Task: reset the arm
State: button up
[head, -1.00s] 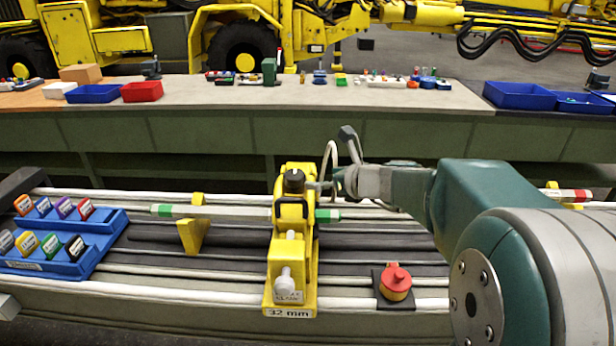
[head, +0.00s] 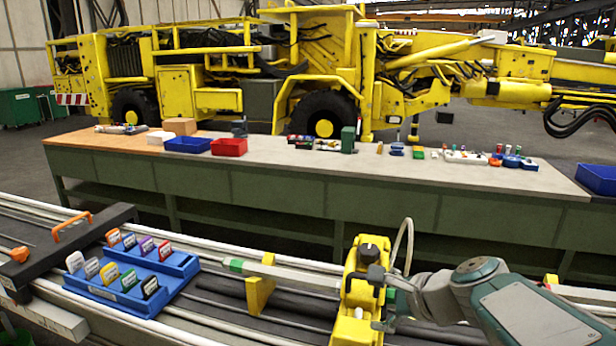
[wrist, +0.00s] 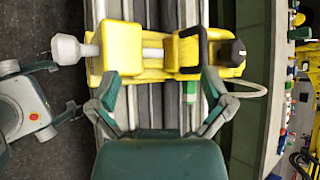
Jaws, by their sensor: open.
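My arm reaches in from the right in the head view. My gripper (head: 380,302) is beside the yellow clamp unit (head: 350,330), which has a black knob on top. In the wrist view my gripper (wrist: 160,84) is open, its two fingers spread wide with nothing held between them. The yellow clamp unit (wrist: 158,68) lies just past the fingertips there. The fingers overlap its edge in the picture; I cannot tell whether they touch it. A grey rod (head: 290,276) with a green band runs into the clamp unit from the left.
A blue holder (head: 130,298) with several coloured tags stands left on the boom rails. A yellow bracket (head: 260,288) supports the rod. A long workbench (head: 290,165) with bins stands behind, a yellow machine beyond.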

jog(key=s+d+f+n+g+h, duration=0.1)
jog(key=s+f+n+h, duration=0.1)
jog(key=s+n, duration=0.6)
jog(key=s+d+f+n+g+h, duration=0.1)
jog(key=s+n+h, duration=0.3)
jog(key=s+n, duration=0.5)
jog(key=shift+f+n, duration=0.4)
jog(key=shift+n, duration=0.5)
